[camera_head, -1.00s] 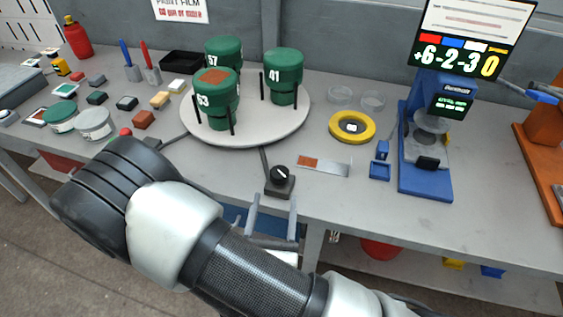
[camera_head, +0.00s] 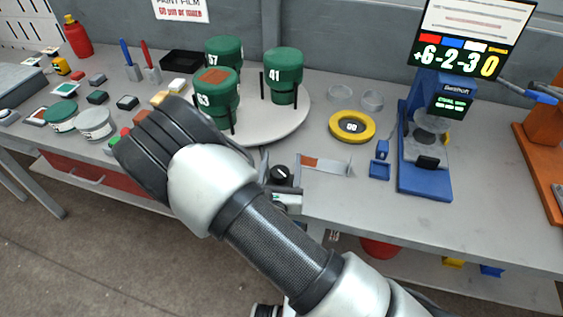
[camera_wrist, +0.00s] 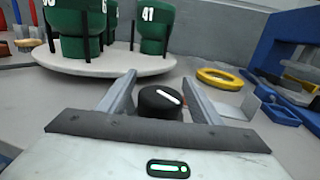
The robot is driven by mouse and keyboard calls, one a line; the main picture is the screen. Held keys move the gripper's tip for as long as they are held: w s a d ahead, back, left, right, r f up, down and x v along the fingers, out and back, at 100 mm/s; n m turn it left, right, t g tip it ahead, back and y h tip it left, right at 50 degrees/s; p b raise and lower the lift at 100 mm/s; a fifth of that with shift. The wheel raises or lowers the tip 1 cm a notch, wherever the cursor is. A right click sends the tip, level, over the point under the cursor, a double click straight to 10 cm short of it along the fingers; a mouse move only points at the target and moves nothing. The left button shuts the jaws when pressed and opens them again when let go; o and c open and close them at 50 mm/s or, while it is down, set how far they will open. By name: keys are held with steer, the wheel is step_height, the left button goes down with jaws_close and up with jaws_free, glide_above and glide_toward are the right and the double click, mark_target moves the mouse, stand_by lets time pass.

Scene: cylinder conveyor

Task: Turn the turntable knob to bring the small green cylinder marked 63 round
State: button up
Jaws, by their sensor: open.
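The small green cylinder marked 63 (camera_head: 219,92) stands at the front of the round white turntable (camera_head: 275,130), with a brown patch on its top. Green cylinders marked 41 (camera_head: 284,72) and 57 (camera_head: 222,50) stand with it. In the wrist view, cylinder 41 (camera_wrist: 154,28) shows at the far side of the turntable (camera_wrist: 110,64). The black knob (camera_head: 280,173) has a white line on its top. My gripper (camera_wrist: 163,82) is open, with one finger on each side of the knob (camera_wrist: 160,101); I cannot tell whether they touch it.
A yellow ring (camera_head: 352,126) and a metal strip (camera_head: 326,164) lie right of the knob. A blue instrument stand (camera_head: 425,180) is further right. Several jars, pens and small blocks cover the left of the table. My arm crosses the front edge.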

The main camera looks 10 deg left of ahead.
steer(key=c, duration=1.1)
steer(key=shift+o, duration=0.2)
steer(key=shift+a+n+y, duration=0.15)
steer(key=shift+n+y, duration=0.35)
steer(key=shift+y, duration=0.3)
steer(key=o, duration=1.1)
steer(key=shift+c, duration=0.2)
steer(key=shift+s, duration=0.2)
